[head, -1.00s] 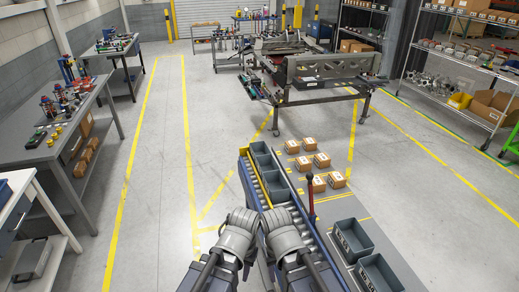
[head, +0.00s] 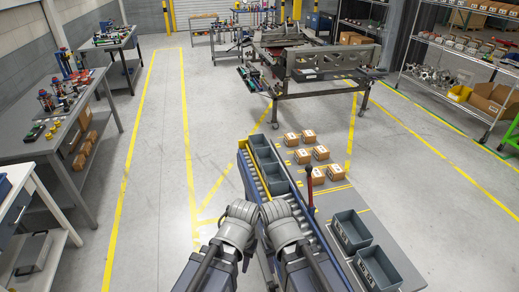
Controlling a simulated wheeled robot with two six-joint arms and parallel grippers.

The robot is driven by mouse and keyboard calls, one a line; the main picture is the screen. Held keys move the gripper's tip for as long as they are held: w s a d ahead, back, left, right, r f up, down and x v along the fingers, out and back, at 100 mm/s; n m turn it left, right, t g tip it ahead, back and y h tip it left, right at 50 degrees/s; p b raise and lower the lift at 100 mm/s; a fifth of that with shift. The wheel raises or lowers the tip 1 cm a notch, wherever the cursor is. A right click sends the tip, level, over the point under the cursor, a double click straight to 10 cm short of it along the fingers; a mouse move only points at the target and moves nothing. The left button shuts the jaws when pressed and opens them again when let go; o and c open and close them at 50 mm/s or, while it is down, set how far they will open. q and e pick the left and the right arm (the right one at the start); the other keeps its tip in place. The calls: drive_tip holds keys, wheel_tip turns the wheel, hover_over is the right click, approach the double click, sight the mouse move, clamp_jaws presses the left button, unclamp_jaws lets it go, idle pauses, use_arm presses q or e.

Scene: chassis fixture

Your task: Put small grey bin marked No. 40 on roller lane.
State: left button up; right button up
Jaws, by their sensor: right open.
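Two small grey bins with pale labels stand side by side on the grey surface right of the lane, a farther one (head: 351,231) and a nearer one (head: 380,268). Two more grey bins, a farther one (head: 262,149) and a nearer one (head: 274,178), sit in line at the far end of the roller lane (head: 301,222). No label number is readable. My left gripper (head: 241,209) and right gripper (head: 275,208) are close together at the near part of the lane, apart from all bins. The right is open; the left's jaws are not clear. Neither visibly holds anything.
Several cardboard boxes (head: 318,153) lie right of the lane. A workbench (head: 61,145) is at left, a metal frame cart (head: 315,75) at the back. The floor left of the lane is clear.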

use_arm(q)
wheel_tip(320, 180, down, 11)
drive_tip(key=b, duration=1)
drive_tip(key=shift+r+b, duration=0.1)
drive_tip(key=shift+b, duration=0.3)
